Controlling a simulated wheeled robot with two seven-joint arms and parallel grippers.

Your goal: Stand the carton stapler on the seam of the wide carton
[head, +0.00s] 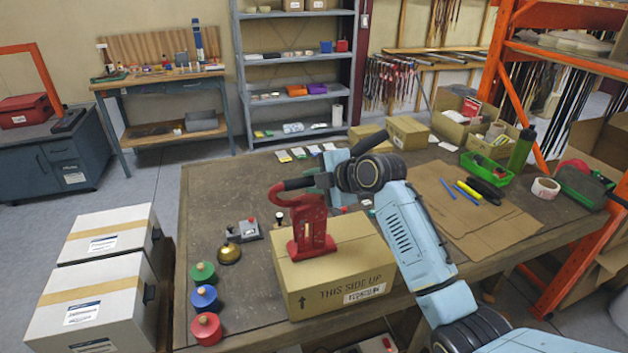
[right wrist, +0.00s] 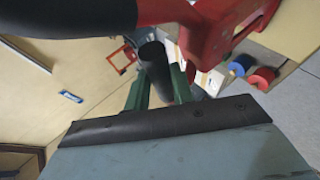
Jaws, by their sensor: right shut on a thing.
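The carton stapler (head: 311,225) is red with a black handle. In the head view it stands upright, its flat base at or just above the top of the wide carton (head: 345,285), towards the back left. I cannot tell whether it touches, and the seam under it is hidden. My right gripper (head: 322,181) is shut on the black handle. In the right wrist view the stapler's red body (right wrist: 212,32) fills the top right, and the gripper's green fingers (right wrist: 158,88) close around the dark handle. My left gripper is not in view.
Red, blue and green knobs (head: 204,298) and a brass bell (head: 229,254) stand left of the carton. A control box with a lever (head: 241,230) is behind them. Flat cardboard (head: 460,215) with markers lies to the right. Two white cartons (head: 85,300) stand left of the bench.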

